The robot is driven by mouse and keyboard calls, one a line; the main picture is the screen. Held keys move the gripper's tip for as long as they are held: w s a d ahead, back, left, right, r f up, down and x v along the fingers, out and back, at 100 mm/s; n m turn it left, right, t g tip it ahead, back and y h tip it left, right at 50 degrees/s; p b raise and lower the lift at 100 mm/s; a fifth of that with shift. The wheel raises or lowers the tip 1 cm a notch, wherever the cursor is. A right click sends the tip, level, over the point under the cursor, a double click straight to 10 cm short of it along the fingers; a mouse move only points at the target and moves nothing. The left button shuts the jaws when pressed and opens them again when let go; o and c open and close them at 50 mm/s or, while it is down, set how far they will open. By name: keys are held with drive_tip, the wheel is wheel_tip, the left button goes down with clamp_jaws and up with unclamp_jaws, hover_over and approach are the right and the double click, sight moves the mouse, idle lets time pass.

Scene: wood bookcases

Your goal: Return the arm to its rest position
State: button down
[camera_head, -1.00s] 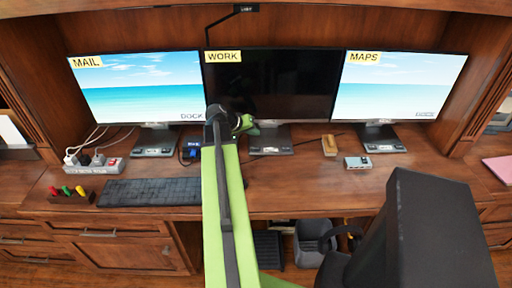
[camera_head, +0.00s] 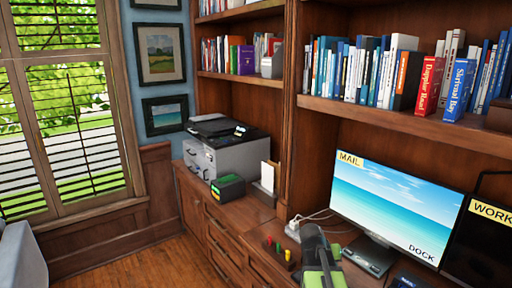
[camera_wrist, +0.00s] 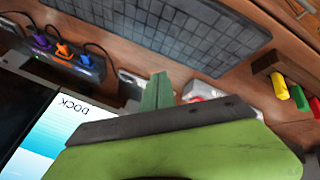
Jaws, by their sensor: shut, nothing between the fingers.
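My arm shows at the bottom of the head view, with its dark joint and a green part (camera_head: 335,250) by the left monitor's desk end. My gripper (camera_wrist: 158,90) shows in the wrist view as green fingers held together with nothing between them. They are over the desk between the keyboard (camera_wrist: 165,28) and the monitor marked DOCK (camera_wrist: 45,140). A broad green and black part of my gripper fills the lower wrist view. Whether the fingers touch anything behind them cannot be told.
Coloured pegs in a wooden block (camera_head: 268,248) stand left of my arm. A dark strip with coloured plugs (camera_wrist: 70,55) lies near the keyboard. The MAIL monitor (camera_head: 395,205) is close on the right. A printer (camera_head: 225,150) stands further left. Floor is open below the window.

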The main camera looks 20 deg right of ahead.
drive_tip(key=w+a+n+y, duration=0.2)
drive_tip(key=a+n, duration=0.1)
drive_tip(key=a, duration=1.3)
drive_tip(key=s+a+f+n+g+y, duration=0.1)
drive_tip(key=s+a+y, duration=0.1)
drive_tip(key=a, duration=0.5)
drive_tip(key=s+a+f+n+y+p, duration=0.1)
drive_tip(key=s+a+n+y, duration=0.1)
drive_tip(key=s+a, duration=0.3)
drive_tip(key=a, duration=0.2)
drive_tip(key=shift+a+f+g, duration=0.15)
drive_tip(key=shift+a+g, duration=0.2)
drive_tip(key=shift+g, duration=0.05)
drive_tip(key=shift+w+d, duration=0.1)
drive_tip(key=shift+d, duration=0.05)
